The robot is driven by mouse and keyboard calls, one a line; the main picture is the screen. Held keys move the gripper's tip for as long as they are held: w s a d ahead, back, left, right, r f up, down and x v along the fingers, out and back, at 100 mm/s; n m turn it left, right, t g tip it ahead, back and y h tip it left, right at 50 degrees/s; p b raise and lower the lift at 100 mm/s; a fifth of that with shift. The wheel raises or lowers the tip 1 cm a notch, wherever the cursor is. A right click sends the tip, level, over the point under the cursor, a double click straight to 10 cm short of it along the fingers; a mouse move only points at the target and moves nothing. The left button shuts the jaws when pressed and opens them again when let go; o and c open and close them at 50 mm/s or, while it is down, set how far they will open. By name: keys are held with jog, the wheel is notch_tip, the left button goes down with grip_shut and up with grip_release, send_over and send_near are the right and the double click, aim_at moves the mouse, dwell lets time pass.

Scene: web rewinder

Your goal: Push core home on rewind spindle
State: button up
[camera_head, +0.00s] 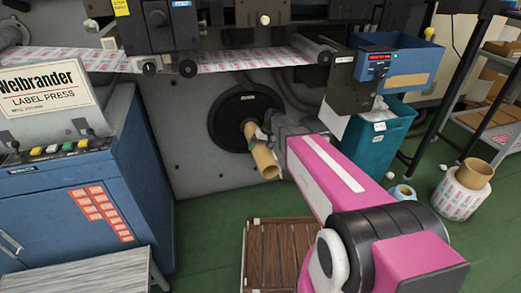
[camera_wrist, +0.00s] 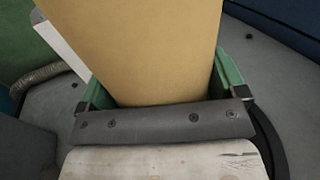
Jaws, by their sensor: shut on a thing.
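The core (camera_head: 263,160) is a tan cardboard tube in front of the machine's grey panel, its open near end tilted down toward the head camera. My gripper (camera_head: 256,138) is shut on the core, reaching it from the right. In the wrist view the core (camera_wrist: 140,45) fills the upper middle between my gripper's green-edged fingers (camera_wrist: 160,90). The black round flange (camera_head: 228,112) of the rewind spindle lies behind the core's far end. The spindle shaft is hidden, and I cannot tell whether the core touches the flange.
A blue cabinet (camera_head: 70,200) stands left, and a wooden pallet (camera_head: 272,255) lies on the green floor below. A teal bin (camera_head: 375,135) and a label roll (camera_head: 462,190) stand right. The printed web (camera_head: 230,60) runs above.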

jog(key=shift+w+a, duration=0.25)
jog(key=shift+w, duration=0.55)
jog(key=shift+w+a, duration=0.2)
jog(key=shift+w, duration=0.55)
jog(key=o, duration=0.8)
jog(key=shift+w, duration=0.1)
jog(key=shift+r, duration=0.1)
jog(key=v, duration=1)
jog(key=shift+d+r, duration=0.15)
jog(key=shift+r, duration=0.1)
jog(key=s+d+f+m+h, duration=0.1)
jog(key=s+d+f, duration=0.1)
jog(key=s+d, duration=0.3)
jog(key=s+d+f+m+h, duration=0.1)
jog(key=s+d, duration=0.4)
jog(key=s, duration=0.5)
jog(key=s+d+f+m+t+h, duration=0.1)
jog(key=s+d+f+h, duration=0.1)
jog(key=s+d, duration=0.3)
jog(key=shift+s+d+f, duration=0.2)
jog(key=shift+s+f, duration=0.15)
jog(key=shift+s, duration=0.25)
jog(key=shift+s+d+f, duration=0.2)
jog(key=shift+s+f, duration=0.2)
jog(key=shift+s, duration=0.2)
